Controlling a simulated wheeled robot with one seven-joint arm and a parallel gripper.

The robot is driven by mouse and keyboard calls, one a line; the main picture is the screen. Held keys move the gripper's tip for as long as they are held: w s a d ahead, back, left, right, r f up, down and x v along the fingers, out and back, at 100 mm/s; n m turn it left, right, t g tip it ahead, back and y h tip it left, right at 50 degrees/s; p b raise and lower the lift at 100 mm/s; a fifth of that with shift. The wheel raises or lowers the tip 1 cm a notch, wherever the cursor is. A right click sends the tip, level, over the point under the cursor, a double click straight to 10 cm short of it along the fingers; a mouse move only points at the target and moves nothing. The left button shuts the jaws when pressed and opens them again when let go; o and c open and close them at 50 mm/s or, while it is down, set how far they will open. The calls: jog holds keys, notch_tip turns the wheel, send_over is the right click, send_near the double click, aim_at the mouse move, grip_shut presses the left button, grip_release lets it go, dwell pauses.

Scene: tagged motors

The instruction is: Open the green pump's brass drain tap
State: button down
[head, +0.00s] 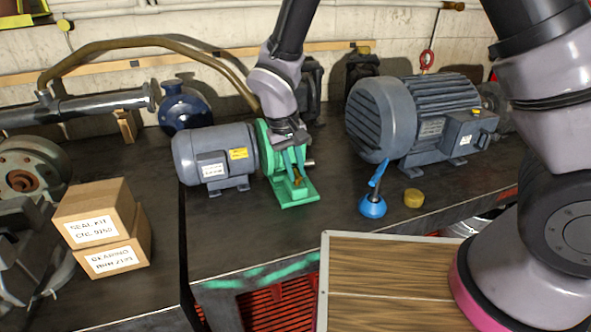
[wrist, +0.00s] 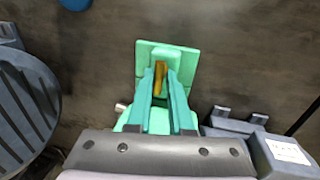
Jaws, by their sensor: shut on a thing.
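The green pump (head: 292,198) stands on the dark bench, joined to a grey motor (head: 215,157). Its brass drain tap (head: 298,181) sits low at the front, above the green foot plate. In the wrist view the tap (wrist: 160,72) is a small brass piece, lengthwise up the picture, over the green base (wrist: 186,62). My gripper (head: 296,170) reaches down from above in front of the pump. In the wrist view its two teal fingers (wrist: 165,86) lie on either side of the tap and are shut on it. The fingers hide part of the tap and pump body.
A larger grey motor (head: 430,115) stands to the right. A blue oil can (head: 372,207) and a yellow-brown round piece (head: 413,198) are near the front edge. Cardboard boxes (head: 100,225) are at left. A brown hose (head: 150,42) arches behind the pump.

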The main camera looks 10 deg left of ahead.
jog(key=c, duration=1.1)
grip_release()
notch_tip(320, 180, up, 11)
jog(key=a, duration=0.2)
jog(key=shift+s+f, duration=0.2)
jog(key=shift+s, duration=0.25)
